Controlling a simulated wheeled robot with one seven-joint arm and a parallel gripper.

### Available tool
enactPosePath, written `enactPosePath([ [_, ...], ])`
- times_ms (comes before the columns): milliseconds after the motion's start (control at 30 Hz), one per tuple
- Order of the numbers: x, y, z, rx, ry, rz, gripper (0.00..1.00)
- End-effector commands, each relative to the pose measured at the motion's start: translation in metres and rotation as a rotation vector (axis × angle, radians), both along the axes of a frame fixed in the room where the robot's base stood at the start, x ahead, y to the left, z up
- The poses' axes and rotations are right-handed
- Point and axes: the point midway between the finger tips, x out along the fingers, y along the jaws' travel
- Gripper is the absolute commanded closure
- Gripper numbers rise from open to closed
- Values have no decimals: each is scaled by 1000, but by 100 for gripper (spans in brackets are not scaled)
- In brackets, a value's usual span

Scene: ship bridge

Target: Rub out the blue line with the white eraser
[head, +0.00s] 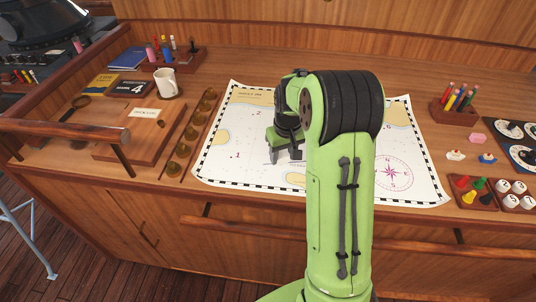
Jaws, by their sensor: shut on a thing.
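A chart (219,168) lies on the wooden desk, with tan land areas, small red numbers and a compass rose. My gripper (285,156) is low over the left-middle part of the chart. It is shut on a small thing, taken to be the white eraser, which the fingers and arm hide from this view. I cannot tell whether it touches the paper. I cannot make out the blue line; my arm covers the middle of the chart.
Brass weights (182,150) stand in a row left of the chart, beside a wooden box (117,140) and a white mug (167,82). On the right are a pencil holder (452,115), a pink block (477,138), small boats and trays of pieces. The chart's left part is clear.

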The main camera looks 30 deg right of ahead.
Motion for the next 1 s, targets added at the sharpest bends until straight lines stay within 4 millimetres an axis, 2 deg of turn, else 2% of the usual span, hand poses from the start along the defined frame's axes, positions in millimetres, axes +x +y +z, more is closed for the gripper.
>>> enactPosePath([
  [300,-21,-53,0,0,2,-4,76],
  [633,-40,-101,1,-1,1,-3,76],
  [867,-48,-123,0,1,1,0,76],
  [1000,-40,-104,0,0,0,5,76],
])
